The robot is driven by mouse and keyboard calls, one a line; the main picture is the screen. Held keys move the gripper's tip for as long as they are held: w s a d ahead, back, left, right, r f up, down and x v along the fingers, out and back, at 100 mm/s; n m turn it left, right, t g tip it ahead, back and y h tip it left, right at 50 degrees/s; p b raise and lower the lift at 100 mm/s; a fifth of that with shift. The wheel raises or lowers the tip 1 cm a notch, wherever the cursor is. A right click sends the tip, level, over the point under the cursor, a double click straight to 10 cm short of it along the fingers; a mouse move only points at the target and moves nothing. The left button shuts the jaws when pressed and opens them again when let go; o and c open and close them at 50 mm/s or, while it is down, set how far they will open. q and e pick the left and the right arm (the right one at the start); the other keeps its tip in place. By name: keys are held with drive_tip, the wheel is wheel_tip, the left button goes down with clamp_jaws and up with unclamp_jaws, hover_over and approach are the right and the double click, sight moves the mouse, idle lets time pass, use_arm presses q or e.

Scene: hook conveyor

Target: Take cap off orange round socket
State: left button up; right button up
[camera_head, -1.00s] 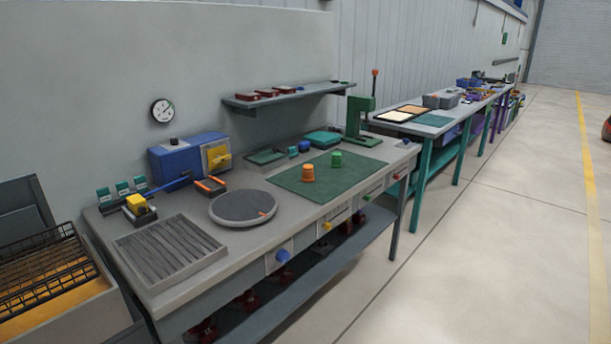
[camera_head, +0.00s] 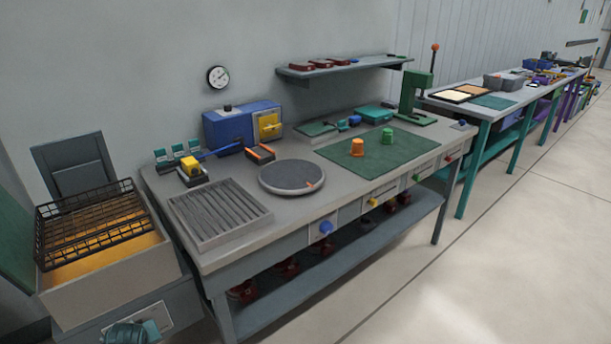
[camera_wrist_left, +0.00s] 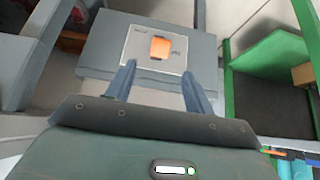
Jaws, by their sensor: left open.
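A small orange round piece (camera_head: 357,148) stands upright on the green mat (camera_head: 330,152) on the workbench in the head view. I cannot tell at this size where a cap ends and a socket begins. My left gripper (camera_wrist_left: 157,85) shows in the left wrist view, its two fingers apart with nothing between them. Ahead of the fingers is an orange square (camera_wrist_left: 160,48) on a pale plate on a grey block. My right gripper is in neither view.
The workbench also holds a round dark turntable (camera_head: 291,177), a ribbed grey tray (camera_head: 218,213) and a blue box (camera_head: 228,125). A wire basket (camera_head: 90,222) sits over a bin at the left. A green press (camera_head: 413,97) stands at the back. Floor is clear at the right.

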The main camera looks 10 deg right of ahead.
use_arm(q)
drive_tip(key=s+d+f+m+t+h, duration=0.2)
drive_tip(key=s+d+m, duration=0.2)
drive_tip(key=s, duration=0.8)
drive_tip(key=d, duration=0.2)
drive_tip(key=shift+s+d+f+m, duration=0.3)
drive_tip(key=shift+d+f+m, duration=0.1)
drive_tip(key=s+d+h, duration=0.1)
drive_tip(key=s+d, duration=0.1)
drive_tip(key=s+d+r+m, duration=0.1)
drive_tip(key=s+d, duration=0.1)
drive_tip(key=s, duration=0.1)
drive_tip(key=s+d+r+m+t+h, duration=0.1)
drive_tip(key=s+d, duration=0.1)
drive_tip(key=shift+s+h, duration=0.3)
drive_tip(key=shift+s, duration=0.05)
drive_tip(key=shift+c, duration=0.8)
drive_tip(key=shift+m+h, duration=0.9)
drive_tip(key=s+d+r, duration=0.1)
drive_tip(key=s, duration=0.1)
drive_tip(key=s+d+r, duration=0.1)
drive_tip(key=d, duration=0.1)
drive_tip(key=s+d+r, duration=0.1)
drive_tip(key=s, duration=0.1)
drive_tip(key=shift+s+d+r, duration=0.15)
drive_tip(key=shift+s+d, duration=0.05)
drive_tip(key=shift+s, duration=0.1)
drive_tip(key=shift+c, duration=1)
drive_tip(key=shift+t, duration=0.3)
